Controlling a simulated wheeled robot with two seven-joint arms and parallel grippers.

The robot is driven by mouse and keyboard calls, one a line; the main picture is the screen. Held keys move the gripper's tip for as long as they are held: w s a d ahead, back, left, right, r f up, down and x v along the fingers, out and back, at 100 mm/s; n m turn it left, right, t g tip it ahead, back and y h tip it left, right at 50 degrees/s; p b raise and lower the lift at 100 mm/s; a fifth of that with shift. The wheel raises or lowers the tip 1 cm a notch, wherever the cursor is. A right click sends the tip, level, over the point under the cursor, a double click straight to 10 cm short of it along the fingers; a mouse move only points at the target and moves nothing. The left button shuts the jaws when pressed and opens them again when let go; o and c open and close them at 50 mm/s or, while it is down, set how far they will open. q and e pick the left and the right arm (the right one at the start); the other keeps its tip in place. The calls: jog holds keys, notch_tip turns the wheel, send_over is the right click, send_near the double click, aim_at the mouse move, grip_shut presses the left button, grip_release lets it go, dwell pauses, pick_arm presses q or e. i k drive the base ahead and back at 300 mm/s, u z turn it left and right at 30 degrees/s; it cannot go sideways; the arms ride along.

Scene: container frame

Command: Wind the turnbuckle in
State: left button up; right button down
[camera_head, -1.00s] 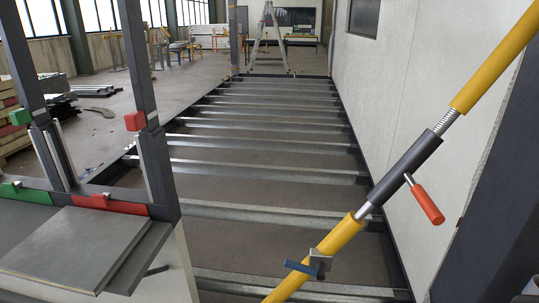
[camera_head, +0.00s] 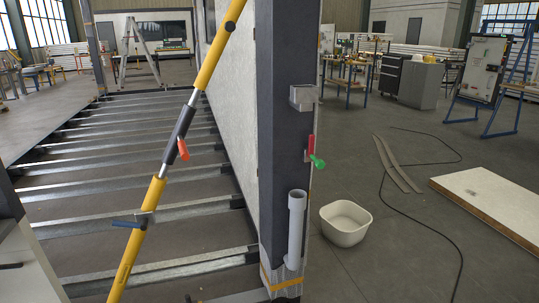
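The turnbuckle is part of a yellow diagonal brace (camera_head: 215,58) that leans across the frame opening. Its dark sleeve (camera_head: 180,128) sits mid-brace, with bright rod showing at both ends. An orange-red handle (camera_head: 183,149) sticks out from the sleeve to the right. Lower down, a blue lever (camera_head: 128,224) with a dark clamp (camera_head: 148,218) sits on the yellow tube. Neither of my grippers shows in the head view, and nothing visible touches the brace.
A dark post (camera_head: 285,120) stands right of the brace, with a red lever (camera_head: 310,143), a green knob (camera_head: 317,161) and a grey pipe (camera_head: 296,228). A white tub (camera_head: 346,222), a black cable (camera_head: 432,225) and a pale panel (camera_head: 495,205) lie on the floor to the right. Steel joists (camera_head: 150,180) span the frame floor.

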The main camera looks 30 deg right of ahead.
aim_at(176, 143)
jog(key=z, duration=0.1)
jog(key=i, duration=0.5)
jog(key=z, duration=0.5)
jog(key=k, duration=0.35)
jog(key=u, duration=1.4)
jog(key=i, duration=0.85)
jog(key=z, duration=0.7)
